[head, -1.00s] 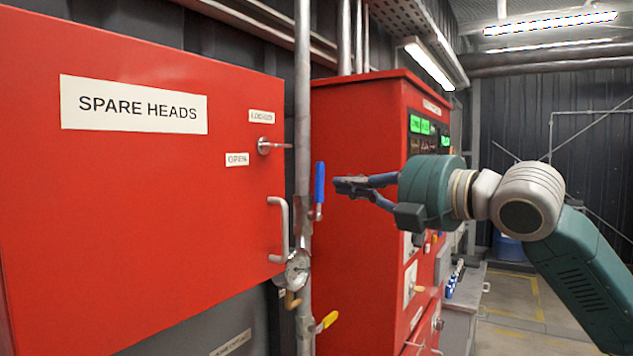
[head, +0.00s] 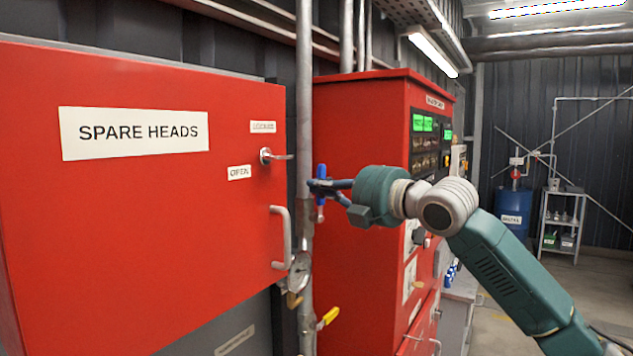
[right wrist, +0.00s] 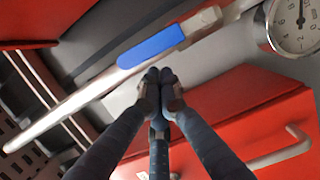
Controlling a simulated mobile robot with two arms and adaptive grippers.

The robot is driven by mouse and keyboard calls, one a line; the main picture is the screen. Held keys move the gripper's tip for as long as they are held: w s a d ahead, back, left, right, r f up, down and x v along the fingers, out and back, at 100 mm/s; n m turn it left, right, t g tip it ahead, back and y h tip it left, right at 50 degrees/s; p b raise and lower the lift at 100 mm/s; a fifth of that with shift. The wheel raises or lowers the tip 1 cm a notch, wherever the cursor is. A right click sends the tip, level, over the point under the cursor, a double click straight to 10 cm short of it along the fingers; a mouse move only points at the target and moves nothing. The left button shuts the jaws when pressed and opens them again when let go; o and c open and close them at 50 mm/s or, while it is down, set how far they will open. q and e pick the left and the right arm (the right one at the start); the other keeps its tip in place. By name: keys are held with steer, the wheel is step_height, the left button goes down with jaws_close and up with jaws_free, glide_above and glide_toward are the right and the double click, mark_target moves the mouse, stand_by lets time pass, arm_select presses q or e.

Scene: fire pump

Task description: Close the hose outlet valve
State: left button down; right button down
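A valve with a blue lever (head: 321,172) sits on the vertical grey pipe (head: 304,120) beside the red cabinet. The lever stands upright, along the pipe. A second valve with a yellow lever (head: 328,317) is lower on the same pipe, its lever angled out to the right. No label shows which is the hose outlet valve. My right gripper (head: 325,187) is at the blue lever, overlapping its lower half. In the right wrist view, the fingertips (right wrist: 160,75) are together, right beside the blue lever (right wrist: 151,46) and not around it. Contact is unclear. My left gripper is out of view.
A pressure gauge (head: 299,271) is on the pipe below the blue lever. The red SPARE HEADS cabinet (head: 150,220), with its protruding handle (head: 281,237), is close on the left. A red control cabinet (head: 362,130) stands behind my right gripper. Open floor lies at right.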

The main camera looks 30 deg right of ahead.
steer(key=shift+w, duration=0.15)
steer(key=shift+w+d+r+m+p, duration=0.15)
steer(key=shift+d+m+p, duration=0.15)
steer(key=shift+p, duration=0.35)
